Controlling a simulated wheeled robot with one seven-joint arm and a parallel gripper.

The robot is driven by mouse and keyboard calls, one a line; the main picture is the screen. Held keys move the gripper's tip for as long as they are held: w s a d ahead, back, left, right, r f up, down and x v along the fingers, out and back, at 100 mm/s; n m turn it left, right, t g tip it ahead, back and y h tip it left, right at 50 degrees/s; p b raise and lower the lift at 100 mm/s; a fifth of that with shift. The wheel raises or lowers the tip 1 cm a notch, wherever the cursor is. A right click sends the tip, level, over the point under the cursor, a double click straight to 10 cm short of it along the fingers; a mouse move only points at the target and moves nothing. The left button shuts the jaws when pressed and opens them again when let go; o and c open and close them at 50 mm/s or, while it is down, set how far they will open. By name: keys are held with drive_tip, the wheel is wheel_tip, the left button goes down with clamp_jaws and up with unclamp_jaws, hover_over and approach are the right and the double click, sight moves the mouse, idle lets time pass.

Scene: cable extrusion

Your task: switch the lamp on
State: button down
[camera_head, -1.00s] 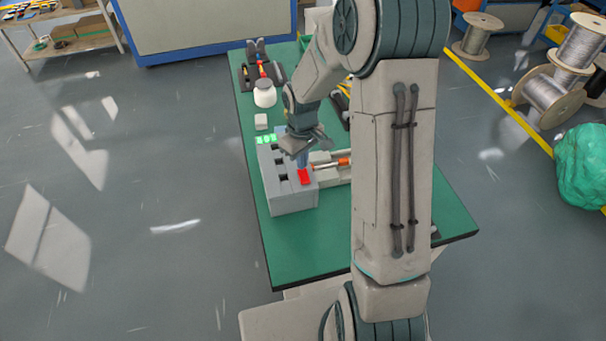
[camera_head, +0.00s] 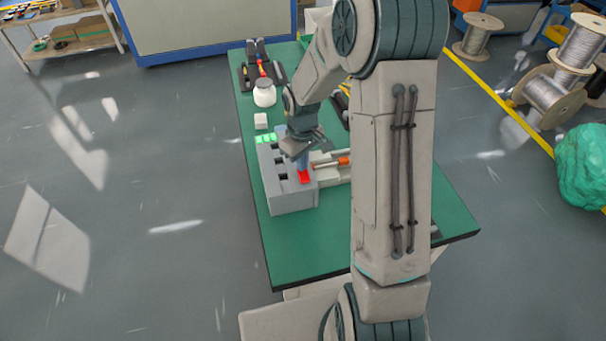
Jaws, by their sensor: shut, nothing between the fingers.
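A grey box (camera_head: 292,198) stands on the green table, with dark openings and a red switch-like piece (camera_head: 304,178) on its top. Small lit green pieces (camera_head: 266,139) show at the box's far end. My gripper (camera_head: 304,168) points down over the right part of the box, fingers together and empty. Its tips are at the far edge of the red piece and partly cover it; I cannot tell for sure whether they touch. I cannot make out which thing is the lamp.
A beige fixture with an orange-and-metal part (camera_head: 343,161) adjoins the box on the right. The green table (camera_head: 300,258) is bare in front.

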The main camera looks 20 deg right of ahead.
drive_tip(key=shift+f, duration=0.4)
drive_tip(key=shift+r+p, duration=2.2)
drive_tip(key=shift+r, duration=1.3)
drive_tip(key=shift+r, duration=0.1)
drive_tip(key=s+r+m+t, duration=0.3)
drive_tip(key=s+r+m, duration=0.3)
drive_tip(key=s+r, duration=1.2)
drive_tip(key=s, duration=0.3)
drive_tip(key=shift+t, duration=0.4)
drive_tip(key=shift+r, duration=0.1)
